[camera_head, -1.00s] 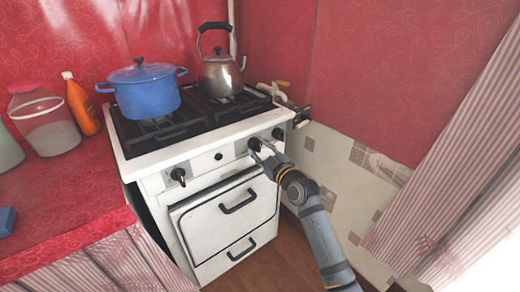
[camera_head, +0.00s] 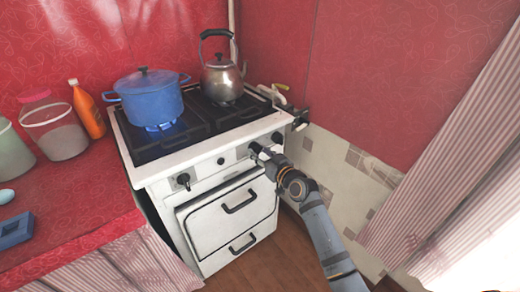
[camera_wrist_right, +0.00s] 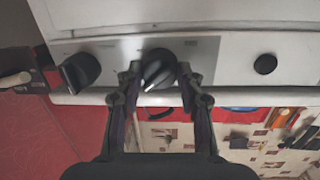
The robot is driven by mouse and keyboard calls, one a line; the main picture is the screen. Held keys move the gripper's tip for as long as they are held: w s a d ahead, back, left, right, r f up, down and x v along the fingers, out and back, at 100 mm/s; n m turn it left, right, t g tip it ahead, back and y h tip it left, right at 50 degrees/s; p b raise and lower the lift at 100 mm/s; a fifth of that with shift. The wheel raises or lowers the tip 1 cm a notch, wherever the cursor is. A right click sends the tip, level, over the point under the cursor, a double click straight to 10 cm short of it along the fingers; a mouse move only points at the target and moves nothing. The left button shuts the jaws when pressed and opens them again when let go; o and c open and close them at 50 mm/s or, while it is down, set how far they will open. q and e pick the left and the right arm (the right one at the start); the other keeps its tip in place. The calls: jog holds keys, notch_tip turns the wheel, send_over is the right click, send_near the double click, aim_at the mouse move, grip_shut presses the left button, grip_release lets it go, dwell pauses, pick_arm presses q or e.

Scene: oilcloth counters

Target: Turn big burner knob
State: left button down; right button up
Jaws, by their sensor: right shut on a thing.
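The white stove (camera_head: 165,165) has a front panel with black knobs. My right gripper (camera_head: 262,156) is at the panel, shut on a black knob (camera_head: 255,148) right of the centre button. In the right wrist view, this knob (camera_wrist_right: 158,68) sits between the two fingertips (camera_wrist_right: 157,74), its pale pointer tilted. A neighbouring knob (camera_head: 277,135) is to its right, and another knob (camera_head: 183,180) is at the panel's left. A blue flame (camera_head: 160,127) burns under the blue pot (camera_head: 152,100). My left gripper is out of view.
A kettle (camera_head: 221,78) stands on the rear right of the stove. The oven handle (camera_head: 240,202) sticks out below the panel. Jars, an orange bottle (camera_head: 88,110) and a blue box (camera_head: 15,230) are on the red counter (camera_head: 80,195). A wall is close on the right.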

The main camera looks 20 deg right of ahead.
jog(key=m+p, duration=0.1)
jog(key=m, duration=0.1)
jog(key=shift+r+m+g, duration=0.1)
jog(key=shift+m+g, duration=0.2)
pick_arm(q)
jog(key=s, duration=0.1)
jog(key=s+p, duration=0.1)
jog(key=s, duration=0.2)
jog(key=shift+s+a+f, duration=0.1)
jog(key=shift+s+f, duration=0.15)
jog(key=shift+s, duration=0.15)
pick_arm(e)
jog(key=m+y, duration=0.1)
jog(key=m, duration=0.3)
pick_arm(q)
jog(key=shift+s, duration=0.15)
pick_arm(e)
jog(key=shift+m, duration=0.3)
jog(key=o, duration=1.2)
